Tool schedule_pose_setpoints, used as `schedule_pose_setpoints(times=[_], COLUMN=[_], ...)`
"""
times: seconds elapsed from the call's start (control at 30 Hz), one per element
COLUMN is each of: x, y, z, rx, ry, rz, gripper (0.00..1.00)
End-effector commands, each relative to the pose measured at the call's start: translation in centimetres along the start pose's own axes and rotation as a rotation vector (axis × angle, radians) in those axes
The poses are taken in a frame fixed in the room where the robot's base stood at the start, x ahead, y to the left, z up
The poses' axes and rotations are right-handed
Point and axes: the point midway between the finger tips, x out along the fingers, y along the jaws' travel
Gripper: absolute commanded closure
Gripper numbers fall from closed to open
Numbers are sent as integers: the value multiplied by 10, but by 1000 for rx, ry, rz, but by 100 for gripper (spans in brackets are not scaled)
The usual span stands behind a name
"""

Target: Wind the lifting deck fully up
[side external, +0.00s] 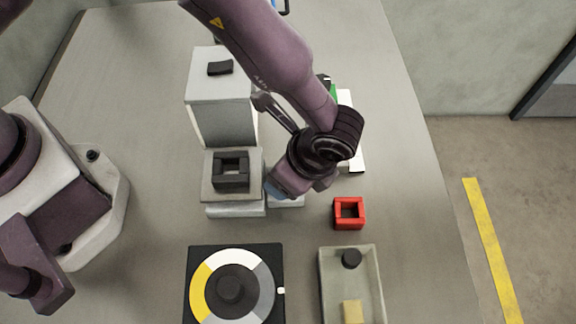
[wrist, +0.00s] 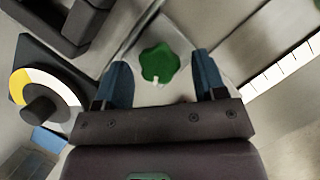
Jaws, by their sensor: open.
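A green lobed knob (wrist: 160,64) with a small pale mark on its edge shows in the wrist view, on a light grey plate. My gripper (wrist: 160,72) is open, with one blue finger on each side of the knob and visible gaps between. In the side view my gripper (side external: 279,192) is low beside a light grey stepped platform (side external: 210,194), hiding the knob. This platform, which may be the lifting deck, carries a dark square frame (side external: 217,172) and stands before a tall grey housing (side external: 222,105). I cannot tell the deck's height.
A dial with yellow, white and grey sectors (side external: 262,287) lies in front. A red square frame (side external: 349,226) and a grey tray (side external: 370,283) holding a black knob and yellow block are to the right. A white strip (wrist: 285,68) with tick marks is beside the gripper.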

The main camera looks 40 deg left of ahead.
Motion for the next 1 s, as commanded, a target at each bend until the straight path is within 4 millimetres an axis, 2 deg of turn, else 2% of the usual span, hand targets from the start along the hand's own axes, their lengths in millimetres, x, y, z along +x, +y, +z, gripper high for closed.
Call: schedule_pose_setpoints(times=[0.17,0.27,0.63,1.0], x=[2,2,2,-72], y=[1,-1,-7,-32], z=[0,1,5,16], rx=[-80,-221,-983,-956], ry=[-4,-5,-5,1], rz=[39,97,410,396], gripper=[33,33,33,33])
